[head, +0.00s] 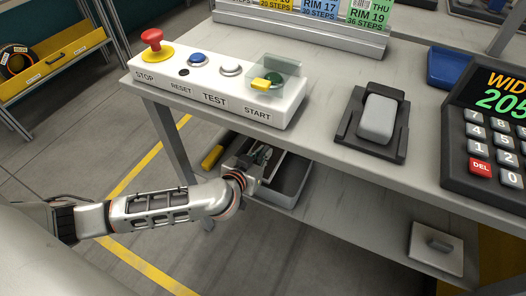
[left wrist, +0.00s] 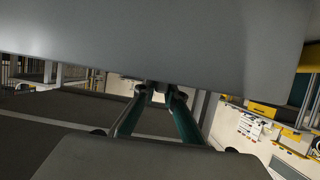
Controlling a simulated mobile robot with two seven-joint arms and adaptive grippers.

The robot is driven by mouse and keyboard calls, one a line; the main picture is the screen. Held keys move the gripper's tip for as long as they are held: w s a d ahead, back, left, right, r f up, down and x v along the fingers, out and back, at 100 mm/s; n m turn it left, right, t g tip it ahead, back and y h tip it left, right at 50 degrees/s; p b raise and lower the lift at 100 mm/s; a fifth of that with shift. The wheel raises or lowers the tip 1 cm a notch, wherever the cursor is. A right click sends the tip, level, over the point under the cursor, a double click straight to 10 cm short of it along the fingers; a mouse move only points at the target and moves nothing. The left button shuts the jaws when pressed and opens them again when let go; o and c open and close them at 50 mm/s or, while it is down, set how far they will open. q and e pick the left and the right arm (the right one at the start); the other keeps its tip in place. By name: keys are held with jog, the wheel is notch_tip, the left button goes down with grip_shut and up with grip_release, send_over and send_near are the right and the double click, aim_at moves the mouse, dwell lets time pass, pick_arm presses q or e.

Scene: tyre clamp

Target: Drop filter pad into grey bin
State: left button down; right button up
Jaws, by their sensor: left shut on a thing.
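The grey bin (head: 292,182) is an open tray below the front edge of the workbench, partly hidden by the bench and my left gripper. My left gripper (head: 262,157) is under the bench edge, over the left part of the bin. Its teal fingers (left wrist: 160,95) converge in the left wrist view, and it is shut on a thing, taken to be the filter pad. That pad is too small and hidden to make out clearly. My right gripper is not in view.
The workbench (head: 325,170) overhangs the bin closely. On it are a button box (head: 215,88), a grey rocker pedal (head: 378,118), a keypad (head: 490,140) and a blue tray (head: 452,68). A square plate with a knob (head: 437,248) lies on the lower shelf at right.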

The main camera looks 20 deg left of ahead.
pick_arm(q)
jog(key=c, duration=2.1)
grip_release()
jog(key=shift+f, duration=0.1)
